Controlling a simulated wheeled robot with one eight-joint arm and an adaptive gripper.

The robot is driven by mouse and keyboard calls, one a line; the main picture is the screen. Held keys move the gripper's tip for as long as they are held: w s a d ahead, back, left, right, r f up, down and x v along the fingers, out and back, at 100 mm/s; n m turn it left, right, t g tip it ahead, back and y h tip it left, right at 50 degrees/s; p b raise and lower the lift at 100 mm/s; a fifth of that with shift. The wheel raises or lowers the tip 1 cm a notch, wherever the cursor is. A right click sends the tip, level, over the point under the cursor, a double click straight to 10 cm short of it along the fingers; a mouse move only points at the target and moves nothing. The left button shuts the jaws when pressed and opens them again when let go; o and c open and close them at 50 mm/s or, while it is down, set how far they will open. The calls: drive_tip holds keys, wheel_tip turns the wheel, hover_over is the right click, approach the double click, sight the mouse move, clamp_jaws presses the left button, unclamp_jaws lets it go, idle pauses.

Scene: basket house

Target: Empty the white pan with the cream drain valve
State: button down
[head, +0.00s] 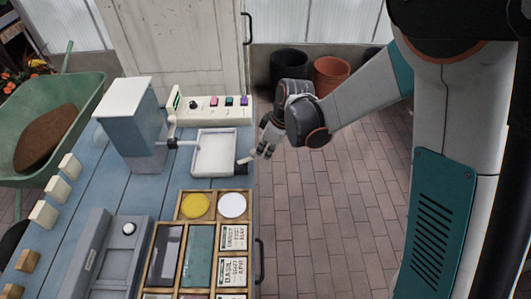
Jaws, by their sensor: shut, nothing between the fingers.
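The white pan (202,167) is a shallow square tray on the blue table, right of the middle of its far half. The cream drain valve (245,160) sticks out of the pan's right side near its front corner, by the table's right edge. My gripper (259,154) is shut and empty, just right of the valve, with its fingers pointing down and left. I cannot tell whether the fingertips touch the valve. The pan's contents are too pale and small to make out.
A grey-blue dispenser (137,130) with a spout stands left of the pan. A cream button panel (213,110) is behind it. A wooden tray (203,220) with discs and seed packets lies in front. A grey device (107,255) is front left.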

drive_tip(key=shift+w+a+n+g, duration=0.45)
drive_tip(key=shift+w+n, duration=0.35)
drive_tip(key=shift+n, duration=0.55)
drive_tip(key=shift+w+a+n+g, duration=0.45)
drive_tip(key=shift+w+n, duration=0.4)
drive_tip(key=shift+n, duration=0.55)
drive_tip(key=shift+w+a+n+g, duration=0.45)
drive_tip(key=shift+w+n, duration=0.35)
drive_tip(key=shift+n, duration=0.55)
drive_tip(key=shift+w+a, duration=0.25)
drive_tip(key=shift+a, duration=0.05)
drive_tip(key=shift+s+a, duration=0.1)
drive_tip(key=shift+s, duration=0.1)
drive_tip(key=shift+s+a, duration=0.25)
drive_tip(key=shift+s, duration=0.35)
drive_tip(key=shift+d, duration=0.1)
